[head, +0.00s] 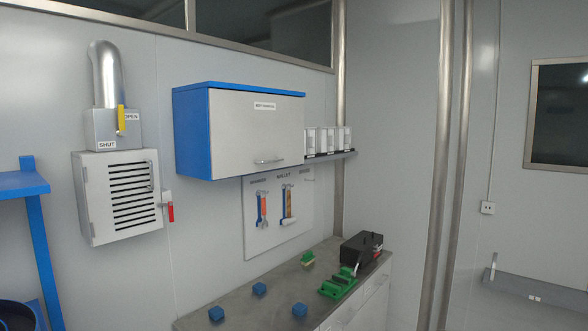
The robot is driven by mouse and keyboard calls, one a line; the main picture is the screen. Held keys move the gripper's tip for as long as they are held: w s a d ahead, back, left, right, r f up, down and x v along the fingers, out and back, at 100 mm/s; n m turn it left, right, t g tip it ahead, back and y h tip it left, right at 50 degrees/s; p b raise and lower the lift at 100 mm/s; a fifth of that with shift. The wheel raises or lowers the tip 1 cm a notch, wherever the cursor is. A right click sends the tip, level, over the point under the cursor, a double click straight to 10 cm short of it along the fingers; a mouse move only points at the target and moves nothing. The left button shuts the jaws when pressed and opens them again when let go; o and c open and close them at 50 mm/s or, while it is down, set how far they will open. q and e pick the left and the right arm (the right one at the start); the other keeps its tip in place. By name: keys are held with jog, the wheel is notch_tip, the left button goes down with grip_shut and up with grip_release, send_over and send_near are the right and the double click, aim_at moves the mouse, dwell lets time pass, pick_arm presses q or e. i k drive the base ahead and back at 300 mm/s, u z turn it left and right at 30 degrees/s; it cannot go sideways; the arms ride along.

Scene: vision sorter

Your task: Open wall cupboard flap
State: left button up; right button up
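The wall cupboard (190,135) is a blue box fixed high on the wall, left of the middle in the head view. Its light grey front flap (245,130) is shut flat against the box. A small label sits near the flap's top edge. A metal bar handle (268,161) is near the flap's lower edge, right of its middle. Neither of my grippers shows in the head view.
Below the cupboard is a tool board (275,235) and a grey workbench (240,292) with blue blocks, a green vise (337,284) and a black box (360,252). A shelf (330,155) with white containers adjoins the cupboard's right. A louvred vent box (120,195) hangs at left.

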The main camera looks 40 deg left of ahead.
aim_at(251, 132)
jog(key=u, duration=0.6)
jog(key=i, duration=1.1)
jog(key=u, duration=0.95)
